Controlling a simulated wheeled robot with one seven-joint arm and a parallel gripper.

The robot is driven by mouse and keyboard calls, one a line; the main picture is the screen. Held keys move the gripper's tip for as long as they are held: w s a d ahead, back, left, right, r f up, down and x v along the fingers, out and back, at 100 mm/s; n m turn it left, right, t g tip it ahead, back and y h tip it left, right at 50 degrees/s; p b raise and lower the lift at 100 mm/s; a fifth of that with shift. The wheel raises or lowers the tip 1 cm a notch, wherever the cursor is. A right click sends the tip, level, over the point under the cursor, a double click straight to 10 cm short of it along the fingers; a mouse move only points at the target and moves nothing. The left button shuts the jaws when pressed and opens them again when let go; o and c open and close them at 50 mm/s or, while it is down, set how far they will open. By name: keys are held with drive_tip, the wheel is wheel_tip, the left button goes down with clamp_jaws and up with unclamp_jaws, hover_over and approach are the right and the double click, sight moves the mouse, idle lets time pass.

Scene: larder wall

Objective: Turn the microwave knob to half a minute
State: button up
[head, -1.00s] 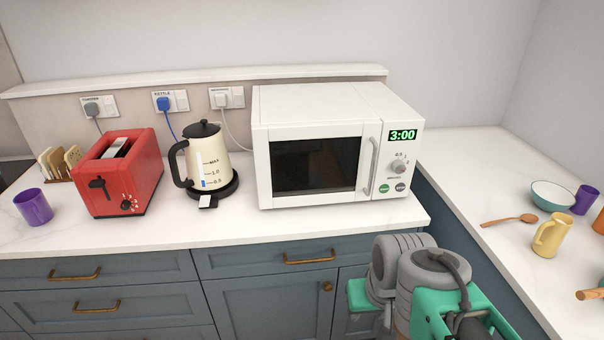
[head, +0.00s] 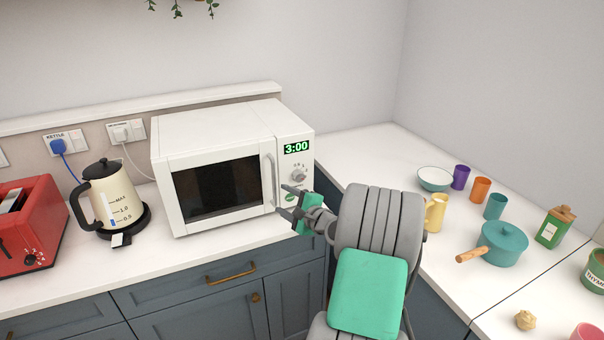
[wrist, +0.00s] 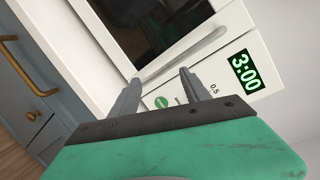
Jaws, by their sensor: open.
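The white microwave (head: 205,135) stands on the counter with its door shut. Its green display (head: 296,147) reads 3:00, and it also shows in the wrist view (wrist: 244,70). The round grey knob (head: 299,174) is below the display, with printed marks around it. In the wrist view the knob is hidden behind my gripper, and only a "0.5" mark shows. My gripper (head: 284,199) is open and empty in front of the lower part of the control panel. Its two fingers (wrist: 157,88) point at the panel near the green button (wrist: 162,102). I cannot tell whether they touch it.
The door handle (head: 269,182) stands out just left of my fingers. A cream kettle (head: 104,201) and a red toaster (head: 27,222) are to the left. The right counter holds a bowl (head: 435,179), cups and a teal pot (head: 503,244).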

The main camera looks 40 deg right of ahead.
sight(301, 178)
drive_tip(key=s+d+r+m+t+h, duration=0.1)
drive_tip(key=s+d+m+t+h, duration=0.15)
drive_tip(key=s+d+m, duration=0.4)
drive_tip(key=shift+n+g+h, duration=0.35)
drive_tip(key=shift+n+g, duration=0.1)
drive_tip(key=shift+n, duration=0.1)
drive_tip(key=x, duration=0.3)
drive_tip(key=p+x, duration=0.1)
drive_tip(key=x, duration=0.3)
drive_tip(key=d+p+x, duration=0.1)
drive_tip(key=x, duration=0.2)
drive_tip(key=shift+w+d, duration=0.1)
drive_tip(key=shift+w, duration=0.1)
drive_tip(key=shift+c, duration=0.5)
clamp_jaws()
